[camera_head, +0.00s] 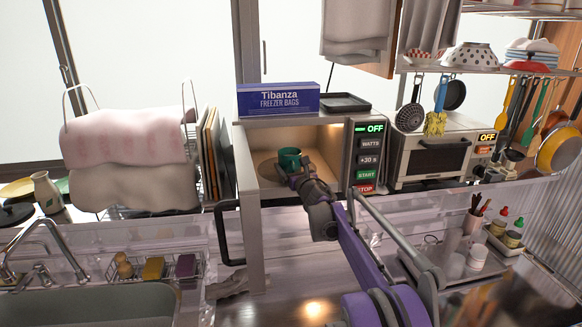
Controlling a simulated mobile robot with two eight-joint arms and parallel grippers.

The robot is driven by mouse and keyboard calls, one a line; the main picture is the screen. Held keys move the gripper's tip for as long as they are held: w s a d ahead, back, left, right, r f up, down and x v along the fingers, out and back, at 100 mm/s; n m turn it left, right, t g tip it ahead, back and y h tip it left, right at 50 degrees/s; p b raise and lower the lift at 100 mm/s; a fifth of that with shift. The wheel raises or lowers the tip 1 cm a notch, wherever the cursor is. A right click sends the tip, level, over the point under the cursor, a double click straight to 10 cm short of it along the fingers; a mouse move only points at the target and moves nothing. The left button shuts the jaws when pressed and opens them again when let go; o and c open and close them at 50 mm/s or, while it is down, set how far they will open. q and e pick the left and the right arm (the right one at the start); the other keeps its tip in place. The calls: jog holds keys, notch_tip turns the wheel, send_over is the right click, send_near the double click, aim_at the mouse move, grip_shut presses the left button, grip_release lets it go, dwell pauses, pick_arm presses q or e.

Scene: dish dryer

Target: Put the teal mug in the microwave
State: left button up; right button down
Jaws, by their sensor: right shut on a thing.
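The teal mug (289,158) is inside the opening of the microwave (340,134), above or at its turntable (266,170); whether it touches the turntable I cannot tell. My right gripper (293,173) reaches into the cavity from the front right and is shut on the mug, hiding its lower right part. The microwave door (249,205) stands open on the left side, swung toward me. Its control panel on the right reads OFF. My left gripper is not in view.
A freezer bags box (278,99) and a dark tray (345,103) sit on top of the microwave. A toaster oven (440,155) stands to its right. A towel-draped dish rack (128,165) is left, behind the sink (90,304).

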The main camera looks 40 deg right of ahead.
jog(key=shift+f, duration=0.1)
grip_release()
jog(key=shift+s, duration=0.2)
jog(key=b+v, duration=0.1)
jog(key=v, duration=1)
jog(key=shift+s+a, duration=0.15)
jog(key=shift+s, duration=0.2)
